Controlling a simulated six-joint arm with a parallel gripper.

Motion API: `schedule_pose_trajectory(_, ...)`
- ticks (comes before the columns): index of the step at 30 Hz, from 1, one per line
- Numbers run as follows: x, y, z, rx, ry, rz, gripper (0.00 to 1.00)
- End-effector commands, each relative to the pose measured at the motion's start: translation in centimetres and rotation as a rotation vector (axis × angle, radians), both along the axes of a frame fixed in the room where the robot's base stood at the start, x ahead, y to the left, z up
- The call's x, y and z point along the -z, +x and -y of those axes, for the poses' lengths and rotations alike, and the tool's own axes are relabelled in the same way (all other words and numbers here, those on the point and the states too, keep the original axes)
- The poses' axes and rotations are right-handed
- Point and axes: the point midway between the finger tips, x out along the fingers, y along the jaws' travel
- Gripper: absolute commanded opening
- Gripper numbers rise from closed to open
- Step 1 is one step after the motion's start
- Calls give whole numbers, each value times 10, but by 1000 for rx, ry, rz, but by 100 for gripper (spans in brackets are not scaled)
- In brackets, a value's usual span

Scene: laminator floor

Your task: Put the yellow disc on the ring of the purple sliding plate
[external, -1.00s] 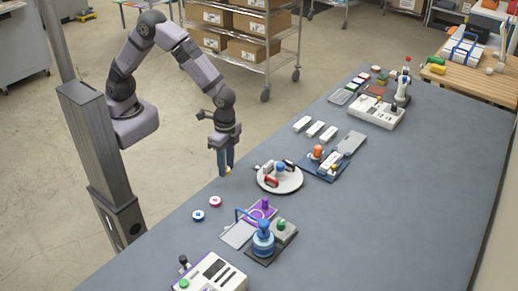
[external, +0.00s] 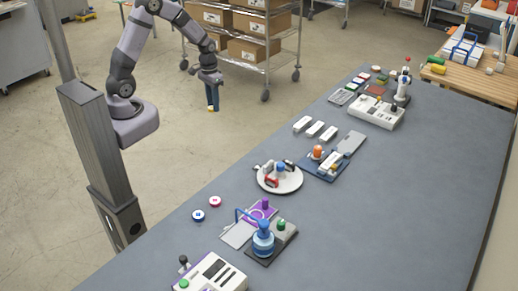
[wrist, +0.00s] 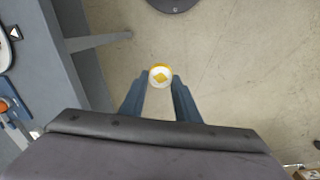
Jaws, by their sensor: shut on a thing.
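My gripper (external: 212,107) is shut on the yellow disc (wrist: 160,76), which has a white face with a yellow diamond mark. The disc is held between the fingertips (wrist: 160,82), high over the floor beyond the table's left edge. In the external view only a small bit of the disc (external: 211,109) shows below the fingers. The purple sliding plate (external: 262,209) with its pale ring lies on the table, well below and right of my gripper, beside a blue-topped press.
Blue and red-rimmed discs (external: 198,215) (external: 215,201) lie near the table's left edge. A round white turntable (external: 280,181) with clamps stands behind the purple plate. A white control box (external: 213,274) is at the front. The right side of the table (external: 400,200) is clear.

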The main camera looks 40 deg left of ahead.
Motion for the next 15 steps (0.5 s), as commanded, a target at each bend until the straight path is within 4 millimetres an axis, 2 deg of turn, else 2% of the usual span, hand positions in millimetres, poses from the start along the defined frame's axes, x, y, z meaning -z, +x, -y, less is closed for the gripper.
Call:
schedule_pose_trajectory(1,-1,5,-18,-52,0,0,5)
schedule_pose_trajectory(6,-3,12,-61,-171,0,0,5)
schedule_pose_trajectory(10,-4,13,-80,-223,0,0,5)
schedule_pose_trajectory(15,-3,13,-90,-250,0,-1,5)
